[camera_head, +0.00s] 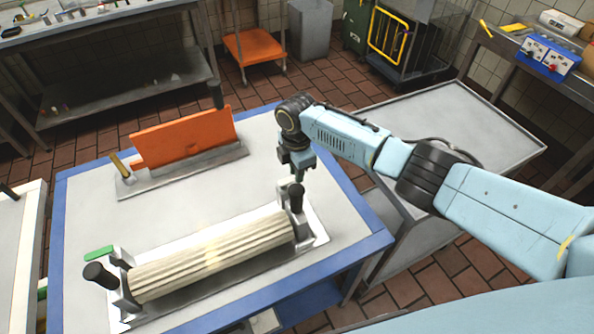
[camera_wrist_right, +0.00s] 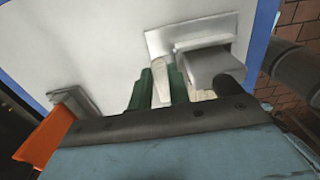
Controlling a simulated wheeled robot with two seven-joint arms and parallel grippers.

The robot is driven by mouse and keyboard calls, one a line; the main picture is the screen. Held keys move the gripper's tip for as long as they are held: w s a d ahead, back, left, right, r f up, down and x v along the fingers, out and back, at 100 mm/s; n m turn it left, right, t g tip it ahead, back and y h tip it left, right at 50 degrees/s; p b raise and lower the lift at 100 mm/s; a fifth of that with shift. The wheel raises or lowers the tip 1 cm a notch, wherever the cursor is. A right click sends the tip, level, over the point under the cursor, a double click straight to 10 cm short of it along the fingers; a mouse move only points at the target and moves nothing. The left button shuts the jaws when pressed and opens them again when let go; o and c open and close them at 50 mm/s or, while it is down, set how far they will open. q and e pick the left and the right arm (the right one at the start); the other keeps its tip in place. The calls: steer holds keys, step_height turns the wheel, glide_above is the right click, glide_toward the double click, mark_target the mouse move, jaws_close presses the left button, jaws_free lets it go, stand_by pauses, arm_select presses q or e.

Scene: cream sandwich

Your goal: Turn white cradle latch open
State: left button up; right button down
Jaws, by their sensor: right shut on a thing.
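A grey metal cradle (camera_head: 316,239) holds a long cream ribbed roller (camera_head: 215,254) at the front of the table. In the right wrist view my gripper's green fingers (camera_wrist_right: 160,88) are closed on both sides of the white latch (camera_wrist_right: 160,82). The latch's lower part is hidden; in the head view the gripper hides it. My left gripper is not in view.
A green piece (camera_head: 98,253) sits at the cradle's left end. An orange upright plate (camera_head: 184,138) on a grey base stands behind the cradle. The white tabletop (camera_head: 90,205) has a blue edge. A grey side table (camera_head: 455,112) to the right is bare.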

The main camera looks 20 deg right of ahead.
steer(key=shift+a, duration=0.1)
steer(key=c, duration=1.3)
jaws_free()
step_height(320, 180, up, 14)
steer(key=shift+f+p, duration=0.25)
steer(key=shift+p, duration=0.05)
